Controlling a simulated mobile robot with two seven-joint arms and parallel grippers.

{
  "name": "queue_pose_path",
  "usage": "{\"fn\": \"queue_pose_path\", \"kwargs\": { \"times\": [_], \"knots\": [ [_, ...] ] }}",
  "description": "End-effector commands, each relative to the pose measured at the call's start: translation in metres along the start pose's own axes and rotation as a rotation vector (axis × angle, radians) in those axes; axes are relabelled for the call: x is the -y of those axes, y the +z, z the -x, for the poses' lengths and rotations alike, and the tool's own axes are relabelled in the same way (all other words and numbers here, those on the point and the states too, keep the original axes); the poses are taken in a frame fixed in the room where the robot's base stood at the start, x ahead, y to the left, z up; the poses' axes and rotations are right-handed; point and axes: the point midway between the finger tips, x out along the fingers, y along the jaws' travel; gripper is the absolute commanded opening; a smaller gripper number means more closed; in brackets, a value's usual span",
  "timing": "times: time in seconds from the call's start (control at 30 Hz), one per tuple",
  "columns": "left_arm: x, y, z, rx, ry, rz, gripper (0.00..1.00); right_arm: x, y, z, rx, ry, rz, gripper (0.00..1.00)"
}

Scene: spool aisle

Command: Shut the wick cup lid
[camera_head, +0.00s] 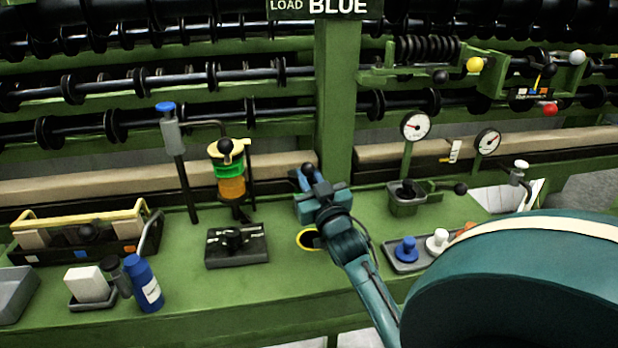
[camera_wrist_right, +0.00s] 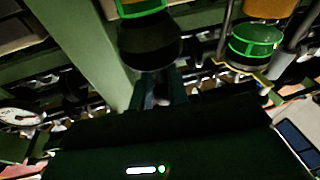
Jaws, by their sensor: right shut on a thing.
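My right gripper (camera_head: 312,183) is over the middle of the green bench, just in front of the post. Its jaws are shut on a small dark thing; a black round knob (camera_head: 308,169) shows at the fingertips. In the right wrist view a dark rounded piece with a bright green band (camera_wrist_right: 150,40) is close to the jaws; I cannot tell what it belongs to. A small square green cup (camera_head: 407,203) with a dark inside stands to the right, apart from the gripper. A green arm with a black ball (camera_head: 460,189) sticks out from its right side; this looks like the wick cup with its lid swung open. My left gripper is not in view.
An amber oiler with a green band (camera_head: 230,170) stands left of the gripper, and a dark block (camera_head: 237,246) sits before it. A yellow-ringed hole (camera_head: 308,240) is in the bench. Two gauges (camera_head: 415,125) rise behind the cup. A tray of pegs (camera_head: 405,266) lies to the right.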

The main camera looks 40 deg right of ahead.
Motion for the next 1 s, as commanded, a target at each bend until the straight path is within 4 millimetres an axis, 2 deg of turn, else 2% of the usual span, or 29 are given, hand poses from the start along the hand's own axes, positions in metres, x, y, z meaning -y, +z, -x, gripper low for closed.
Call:
{"fn": "queue_pose_path", "kwargs": {
  "times": [0.03,0.3,0.33,0.53,0.83,1.0],
  "knots": [
    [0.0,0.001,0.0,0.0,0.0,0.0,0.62,0.004,0.019,0.005,0.047,-0.003,-0.002,0.0],
    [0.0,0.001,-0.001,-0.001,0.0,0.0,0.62,0.004,0.019,0.005,0.047,-0.003,-0.002,0.0],
    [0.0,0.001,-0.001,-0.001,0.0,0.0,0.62,0.004,0.019,0.005,0.047,-0.003,-0.002,0.18],
    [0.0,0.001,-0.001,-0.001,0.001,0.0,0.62,0.003,0.017,0.005,0.042,-0.002,-0.003,0.35],
    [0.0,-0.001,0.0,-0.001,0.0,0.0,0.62,0.001,0.01,0.003,0.03,0.0,0.001,0.36],
    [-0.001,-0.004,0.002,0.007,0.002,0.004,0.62,-0.001,-0.013,-0.002,0.027,0.0,0.001,0.36]
  ]
}}
